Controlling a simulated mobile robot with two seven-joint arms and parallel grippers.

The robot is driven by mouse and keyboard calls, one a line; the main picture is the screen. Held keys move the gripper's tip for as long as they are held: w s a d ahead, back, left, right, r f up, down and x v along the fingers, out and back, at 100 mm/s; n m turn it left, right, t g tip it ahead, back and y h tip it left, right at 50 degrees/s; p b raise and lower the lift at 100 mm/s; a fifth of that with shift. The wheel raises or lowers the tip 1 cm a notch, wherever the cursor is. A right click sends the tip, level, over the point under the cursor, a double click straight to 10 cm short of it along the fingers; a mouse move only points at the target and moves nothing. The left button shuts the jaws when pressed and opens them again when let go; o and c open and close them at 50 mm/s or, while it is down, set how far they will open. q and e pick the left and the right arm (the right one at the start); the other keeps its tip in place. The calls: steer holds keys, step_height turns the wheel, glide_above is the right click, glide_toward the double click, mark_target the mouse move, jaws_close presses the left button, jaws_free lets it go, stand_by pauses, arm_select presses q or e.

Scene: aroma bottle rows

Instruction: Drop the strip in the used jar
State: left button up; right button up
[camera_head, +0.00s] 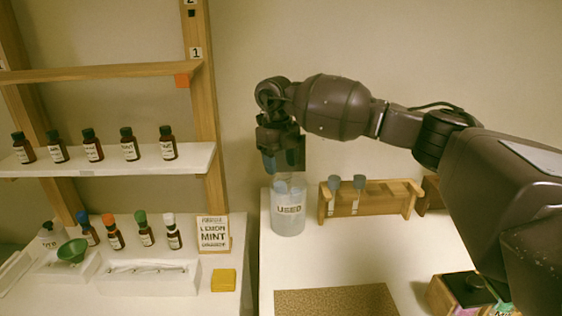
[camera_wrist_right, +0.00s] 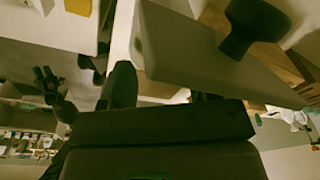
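The used jar (camera_head: 289,222), translucent with a "USED" label, stands at the back left of the right-hand table. Pale blue-grey shapes show at its mouth; I cannot tell whether they are strip tops. My right gripper (camera_head: 280,161) hangs above the jar, pointing down. Its blue-grey fingertips are apart, and I see no strip between them. Two strips with grey-blue tops, one (camera_head: 334,184) left of the other (camera_head: 359,184), stand in the wooden rack (camera_head: 386,205).
The rack stands close right of the jar. A brown mat (camera_head: 338,300) lies at the front, and a box (camera_head: 460,293) stands front right. A gap separates the left table, with its yellow block (camera_head: 223,280), lemon mint sign (camera_head: 213,233) and several bottles.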

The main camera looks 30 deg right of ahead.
steer(key=shift+o, duration=0.4)
steer(key=shift+r, duration=0.1)
step_height(320, 180, up, 11)
steer(key=w, duration=0.1)
steer(key=shift+a+f, duration=0.2)
steer(key=shift+a, duration=0.05)
stand_by(0.5)
